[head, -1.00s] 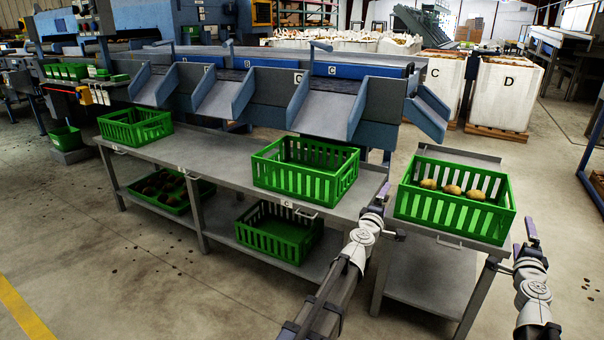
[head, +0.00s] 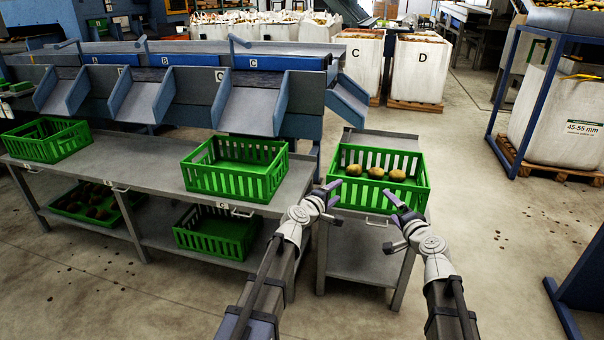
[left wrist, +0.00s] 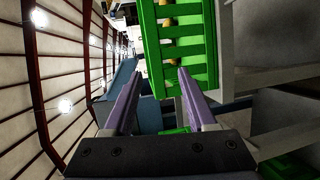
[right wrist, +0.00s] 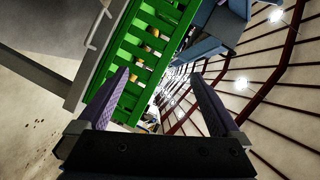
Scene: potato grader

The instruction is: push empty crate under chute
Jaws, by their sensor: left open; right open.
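A green crate (head: 236,181) with nothing visible in it stands on the long grey table, in front of chute C (head: 246,108). Another green crate (head: 379,199), with a few potatoes in it, stands on the small side table to its right. My left gripper (head: 331,200) is open and empty, at the near left corner of the potato crate. My right gripper (head: 388,218) is open and empty, just in front of that crate's near side. The potato crate's slatted wall also shows in the left wrist view (left wrist: 203,50) and the right wrist view (right wrist: 128,65). Contact cannot be told.
A green crate (head: 47,140) stands at the long table's (head: 150,176) left end. The lower shelf holds an empty-looking crate (head: 217,233) and one with dark contents (head: 98,207). A gap separates the long table from the side table (head: 361,257). Open floor lies to the right.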

